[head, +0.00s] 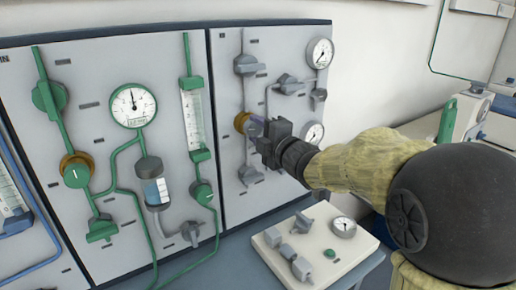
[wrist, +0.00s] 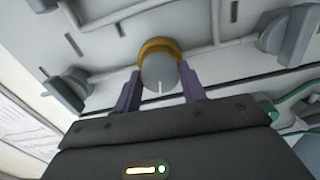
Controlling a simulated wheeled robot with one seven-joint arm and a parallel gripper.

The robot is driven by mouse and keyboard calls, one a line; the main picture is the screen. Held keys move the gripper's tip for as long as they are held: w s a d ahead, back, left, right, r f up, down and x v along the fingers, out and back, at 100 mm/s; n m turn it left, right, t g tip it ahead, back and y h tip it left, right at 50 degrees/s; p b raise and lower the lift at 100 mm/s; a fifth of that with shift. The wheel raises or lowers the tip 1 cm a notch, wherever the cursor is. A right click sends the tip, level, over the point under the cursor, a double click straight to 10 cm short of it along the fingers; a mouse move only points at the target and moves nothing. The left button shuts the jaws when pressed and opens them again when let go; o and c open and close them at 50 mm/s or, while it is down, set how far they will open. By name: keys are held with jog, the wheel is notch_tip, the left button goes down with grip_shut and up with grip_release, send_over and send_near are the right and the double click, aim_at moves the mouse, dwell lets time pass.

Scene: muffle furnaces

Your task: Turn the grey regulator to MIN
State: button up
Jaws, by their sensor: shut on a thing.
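The grey regulator (wrist: 158,70) is a round knob with a white pointer line and a yellow-brass collar, on the grey right-hand panel (head: 285,190). In the wrist view the white line runs down toward the bottom of the picture. In the head view mostly its brass collar (head: 241,122) shows, as my gripper covers the knob. My gripper (head: 256,128) is shut on the regulator, with its purple fingers (wrist: 160,84) on either side of the knob. No MIN mark can be read in either view.
Grey valve handles (head: 289,84) and round gauges (head: 320,53) sit around the regulator on the same panel. A panel with green pipes (head: 112,165) stands to the left. A white box with knobs (head: 325,262) lies on the bench below my arm.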

jog(key=shift+f+n+b, duration=0.25)
jog(key=shift+n+b, duration=0.75)
jog(key=shift+b, duration=0.2)
jog(key=shift+r+n+b, duration=0.1)
jog(key=shift+n+b, duration=0.35)
jog(key=shift+n, duration=0.05)
jog(key=o, duration=1)
jog(key=shift+w, duration=0.1)
jog(key=shift+s+r, duration=0.1)
jog(key=shift+s, duration=0.15)
jog(key=v, duration=1.7)
jog(key=shift+w+d+p, duration=0.1)
jog(key=shift+d+p, duration=0.05)
jog(key=shift+p, duration=0.15)
